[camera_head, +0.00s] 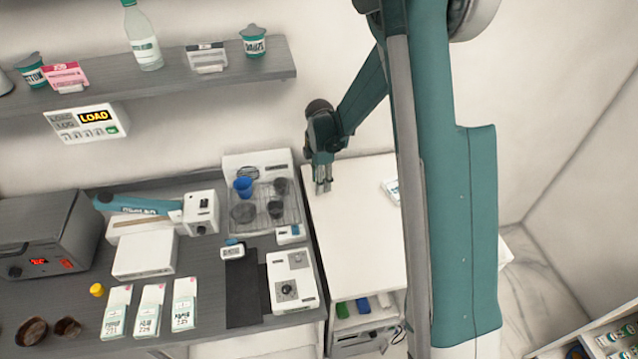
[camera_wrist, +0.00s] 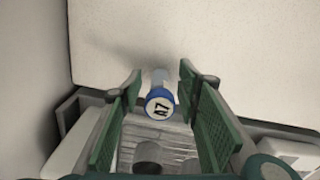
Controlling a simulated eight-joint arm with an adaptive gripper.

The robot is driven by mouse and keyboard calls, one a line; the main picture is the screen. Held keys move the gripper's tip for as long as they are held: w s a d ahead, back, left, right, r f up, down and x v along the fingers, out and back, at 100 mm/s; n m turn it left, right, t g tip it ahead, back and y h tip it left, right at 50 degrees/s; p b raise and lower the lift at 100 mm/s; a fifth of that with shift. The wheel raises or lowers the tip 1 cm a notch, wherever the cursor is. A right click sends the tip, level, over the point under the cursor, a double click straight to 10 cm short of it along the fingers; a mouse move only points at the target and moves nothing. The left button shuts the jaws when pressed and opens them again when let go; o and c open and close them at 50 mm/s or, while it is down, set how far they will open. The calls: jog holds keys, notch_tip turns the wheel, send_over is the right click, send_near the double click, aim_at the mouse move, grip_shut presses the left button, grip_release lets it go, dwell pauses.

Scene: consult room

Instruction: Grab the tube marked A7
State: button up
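The tube marked A7 (camera_wrist: 161,104) shows in the wrist view, its round blue-rimmed cap facing the camera and its pale body stretching away behind. The mark on the cap appears turned. My gripper (camera_wrist: 160,78) is open, with one green-padded finger on each side of the tube and a visible gap to each. In the head view my gripper (camera_head: 323,187) points down over the left back part of a white table top (camera_head: 350,225).
A small white-and-green item (camera_head: 391,190) lies right of my gripper, partly behind my arm. The wall is close behind.

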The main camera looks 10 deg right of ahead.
dwell(0.3)
jog(key=c, duration=0.8)
jog(key=shift+r, duration=0.2)
jog(key=shift+r, duration=4.85)
